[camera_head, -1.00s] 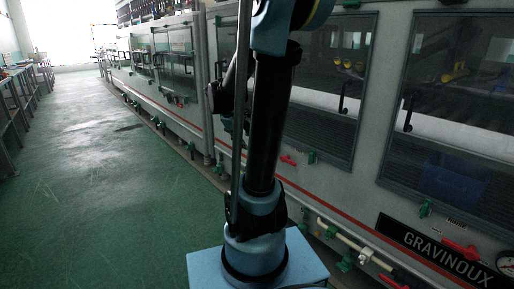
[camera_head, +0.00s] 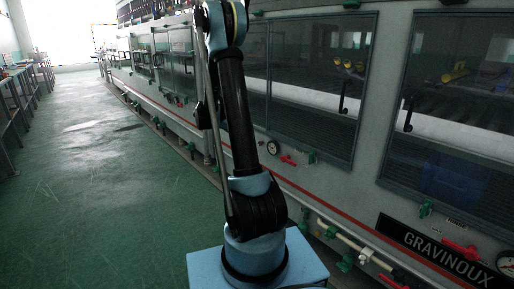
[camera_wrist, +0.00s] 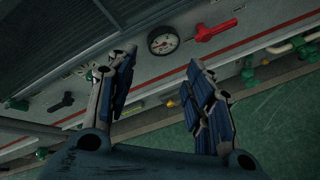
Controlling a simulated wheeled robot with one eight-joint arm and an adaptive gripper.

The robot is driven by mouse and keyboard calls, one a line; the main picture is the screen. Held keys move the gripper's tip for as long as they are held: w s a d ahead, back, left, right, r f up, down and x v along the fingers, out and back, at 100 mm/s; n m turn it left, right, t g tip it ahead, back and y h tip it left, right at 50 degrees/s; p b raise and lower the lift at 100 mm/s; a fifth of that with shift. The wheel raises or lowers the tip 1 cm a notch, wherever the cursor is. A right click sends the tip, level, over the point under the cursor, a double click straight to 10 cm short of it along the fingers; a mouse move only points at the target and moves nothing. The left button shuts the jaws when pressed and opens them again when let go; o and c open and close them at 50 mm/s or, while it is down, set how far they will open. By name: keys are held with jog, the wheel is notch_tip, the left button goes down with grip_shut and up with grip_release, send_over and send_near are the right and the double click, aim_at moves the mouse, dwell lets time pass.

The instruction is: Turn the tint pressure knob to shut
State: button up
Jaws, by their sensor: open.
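My gripper (camera_wrist: 160,60) shows in the wrist view with its two blue-padded fingers spread apart and nothing between them. Ahead of the fingertips is a machine panel with a round white pressure gauge (camera_wrist: 163,42). A red knob (camera_wrist: 216,30) with a long handle sits just right of the gauge, apart from the fingers. No label is legible, so I cannot tell which one is the tint pressure knob. In the head view a gauge (camera_head: 272,147) and a red knob (camera_head: 289,160) show beside my arm.
The long grey machine has glass doors (camera_head: 315,85) with black handles. Green valves (camera_head: 425,208), pipes (camera_head: 345,240) and another red knob (camera_head: 460,249) line its lower front. The green floor (camera_head: 90,190) on the left is open, with a bench (camera_head: 20,105) at the far left.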

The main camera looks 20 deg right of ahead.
jog(key=w+f+n+t+h, duration=0.1)
jog(key=w+f+n+h, duration=0.25)
jog(key=w+f, duration=0.5)
jog(key=w+f+n+t+h, duration=0.15)
jog(key=w+f+n, duration=0.35)
jog(key=f, duration=0.7)
jog(key=r+x, duration=0.1)
jog(key=x, duration=1.5)
jog(key=shift+d+h, duration=0.4)
jog(key=shift+d, duration=0.05)
jog(key=shift+m, duration=0.25)
jog(key=shift+c, duration=0.6)
jog(key=c, duration=0.9)
